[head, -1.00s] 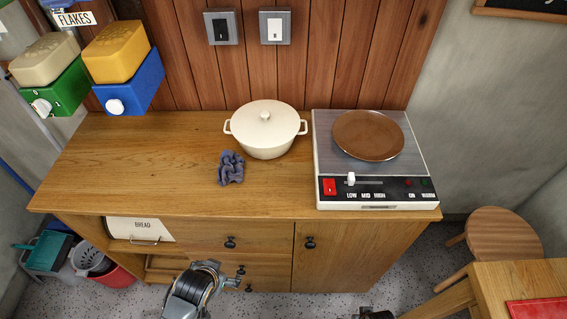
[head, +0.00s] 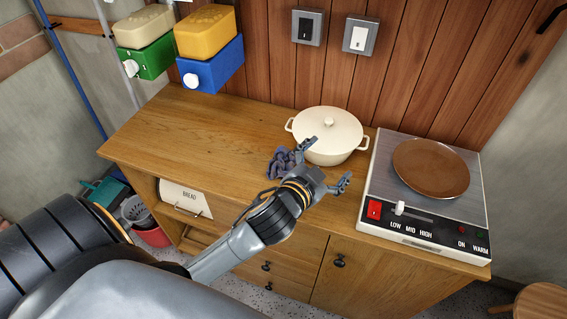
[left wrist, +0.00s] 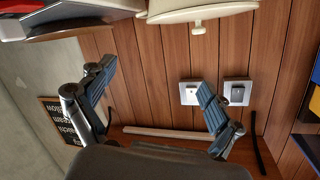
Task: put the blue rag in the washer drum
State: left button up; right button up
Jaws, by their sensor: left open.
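The crumpled blue rag (head: 283,162) lies on the wooden counter, just left of the white pot, in the head view. My left gripper (head: 326,163) is open and empty, with its fingers spread in front of the pot. Its hand is to the right of the rag and partly overlaps it in the picture; I cannot tell whether they touch. The left wrist view shows the two spread fingers (left wrist: 155,95) with nothing between them, and no rag. No washer drum is in view. My right gripper is out of view.
The lidded white pot (head: 328,136) stands close behind my left gripper. A hotplate (head: 386,180) carrying a brown plate (head: 431,168) is at the right. Green (head: 145,62) and blue (head: 212,68) dispensers hang at the left. The counter's left part (head: 170,130) is clear.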

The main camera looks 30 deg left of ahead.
pick_arm(q)
jog(key=w+d+r+m+t+h, duration=0.4)
jog(key=d+r+m+h, duration=0.15)
jog(key=r, duration=0.45)
jog(key=s+d+r+m+g+h, duration=0.1)
jog(key=d+r+m+g+h, duration=0.25)
jog(key=d+m+h, duration=0.35)
jog(key=s+d+r+m+g+h, duration=0.2)
jog(key=d+m+g+h, duration=0.35)
jog(key=m, duration=0.45)
jog(key=m+g+y+p, duration=0.2)
jog(key=m+g+y, duration=0.4)
jog(key=g+y, duration=0.85)
send_over(283, 159)
notch_tip(283, 159, down, 21)
jog(key=t+y, duration=0.3)
jog(key=t, duration=0.1)
jog(key=shift+w+d+r+n+y, duration=0.1)
jog(key=shift+d+n+y, duration=0.05)
jog(key=shift+n+y, duration=0.15)
jog(key=shift+f, duration=0.3)
jog(key=shift+f+p, duration=0.3)
jog(key=shift+f, duration=0.25)
jog(key=f, duration=0.2)
jog(key=f+p, duration=0.1)
jog(key=shift+a+f, duration=0.2)
jog(key=shift+f, duration=0.5)
jog(key=c, duration=1.1)
